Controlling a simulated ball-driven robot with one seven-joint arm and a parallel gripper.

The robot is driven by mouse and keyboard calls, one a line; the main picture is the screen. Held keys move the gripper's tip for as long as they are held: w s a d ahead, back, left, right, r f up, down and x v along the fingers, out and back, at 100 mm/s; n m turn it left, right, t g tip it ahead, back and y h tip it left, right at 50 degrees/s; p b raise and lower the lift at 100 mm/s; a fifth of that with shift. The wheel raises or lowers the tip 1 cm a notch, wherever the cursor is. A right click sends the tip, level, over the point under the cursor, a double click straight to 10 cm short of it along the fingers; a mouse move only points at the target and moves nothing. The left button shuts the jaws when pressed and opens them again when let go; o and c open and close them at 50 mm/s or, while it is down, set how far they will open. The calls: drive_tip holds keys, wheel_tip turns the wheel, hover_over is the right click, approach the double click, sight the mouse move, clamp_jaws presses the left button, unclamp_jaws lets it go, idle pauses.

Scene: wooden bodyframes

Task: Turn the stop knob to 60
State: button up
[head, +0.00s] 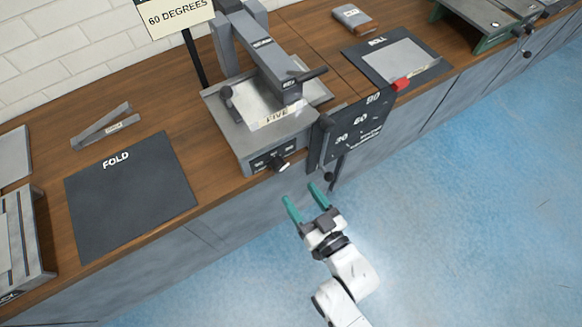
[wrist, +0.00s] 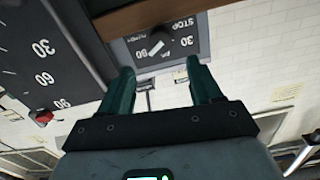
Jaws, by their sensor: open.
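The stop knob (head: 281,164) is a small light knob on the dark dial panel at the front of the grey bending machine (head: 240,136). In the wrist view the knob (wrist: 157,43) shows a pale bar lying diagonally on the dial, by the word STOP and a 30. My gripper (head: 300,190) is open and empty, below and in front of the knob. In the wrist view the teal fingers (wrist: 160,70) point toward the panel, with the knob between and beyond their tips.
A sign reading 60 DEGREES (head: 178,17) stands behind the machine. A dark angle plate (head: 355,138) with a red pointer (head: 402,84) hangs off the counter edge, right of the knob. The FOLD mat (head: 130,195) lies left and the ROLL mat (head: 362,52) right. The blue floor is clear.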

sight(280, 170)
drive_tip(key=x, duration=0.8)
drive_tip(key=shift+a, duration=0.15)
drive_tip(key=shift+c, duration=0.4)
drive_tip(key=c, duration=1)
drive_tip(key=shift+o, duration=0.2)
drive_tip(key=shift+n, duration=0.4)
drive_tip(key=shift+f+n+b, duration=0.1)
drive_tip(key=shift+n+b, duration=0.35)
drive_tip(key=shift+n, duration=0.55)
drive_tip(key=n+b, duration=0.2)
drive_tip(key=n, duration=0.1)
drive_tip(key=shift+f+n, duration=0.1)
drive_tip(key=shift+n, duration=0.2)
drive_tip(key=n+b, duration=0.3)
drive_tip(key=n, duration=0.2)
drive_tip(key=shift+s+a, duration=0.15)
drive_tip(key=shift+n, duration=0.3)
